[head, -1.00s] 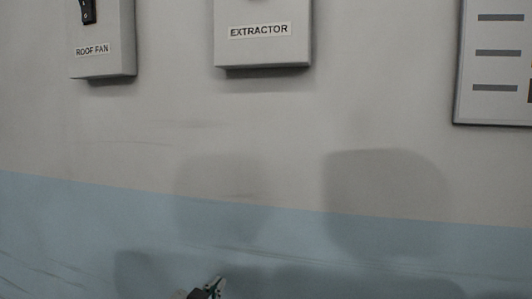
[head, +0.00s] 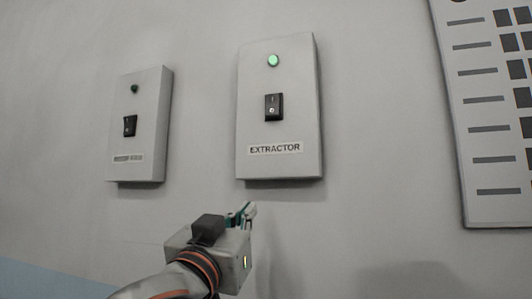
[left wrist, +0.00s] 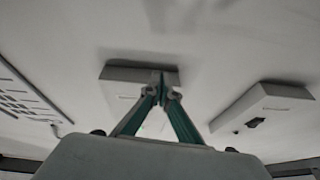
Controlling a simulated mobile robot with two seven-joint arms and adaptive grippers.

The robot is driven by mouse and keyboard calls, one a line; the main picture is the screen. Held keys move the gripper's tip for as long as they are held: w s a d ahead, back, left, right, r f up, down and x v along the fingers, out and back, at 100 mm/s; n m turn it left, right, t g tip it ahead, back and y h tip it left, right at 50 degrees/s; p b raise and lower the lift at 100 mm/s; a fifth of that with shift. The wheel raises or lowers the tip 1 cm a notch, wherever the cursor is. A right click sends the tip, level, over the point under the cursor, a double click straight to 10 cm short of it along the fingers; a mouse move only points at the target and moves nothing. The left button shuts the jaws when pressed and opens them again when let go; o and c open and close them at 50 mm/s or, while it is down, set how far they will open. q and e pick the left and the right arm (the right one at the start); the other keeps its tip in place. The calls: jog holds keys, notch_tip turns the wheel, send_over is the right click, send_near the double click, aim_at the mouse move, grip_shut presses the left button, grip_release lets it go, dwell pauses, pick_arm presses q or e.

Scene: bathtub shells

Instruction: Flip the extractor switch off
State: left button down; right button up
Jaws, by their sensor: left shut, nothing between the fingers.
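The extractor switch (head: 273,107) is a black rocker on a pale wall box (head: 226,165) labelled EXTRACTOR. A lamp (head: 273,60) above the rocker is lit green. My left gripper (head: 249,209) is shut and empty, below the extractor box and apart from it in the head view. In the left wrist view its green fingers (left wrist: 161,92) meet in front of a pale box (left wrist: 118,73), which they partly hide. My right gripper is not in view.
A second switch box (head: 150,140) with a black rocker and an unlit lamp hangs to the left. A chart panel (head: 480,208) with dark squares is on the right. The wall between the boxes is bare.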

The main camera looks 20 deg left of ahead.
pick_arm(q)
jog(key=s+d+r+t, duration=0.2)
jog(key=s+r+t, duration=0.1)
jog(key=s+r, duration=0.8)
notch_tip(320, 180, up, 3)
jog(key=shift+d+f+h, duration=0.15)
jog(key=shift+d+h, duration=0.05)
jog(key=shift+h, duration=0.2)
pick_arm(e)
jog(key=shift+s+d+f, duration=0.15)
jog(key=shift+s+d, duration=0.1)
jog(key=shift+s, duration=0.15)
pick_arm(q)
jog(key=p, duration=0.2)
send_near(270, 105)
notch_tip(270, 105, up, 4)
jog(key=w, duration=0.4)
jog(key=shift+w+f, duration=0.3)
jog(key=shift+w, duration=0.1)
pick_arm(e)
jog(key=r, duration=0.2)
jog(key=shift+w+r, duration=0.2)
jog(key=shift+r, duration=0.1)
pick_arm(q)
jog(key=shift+h, duration=0.3)
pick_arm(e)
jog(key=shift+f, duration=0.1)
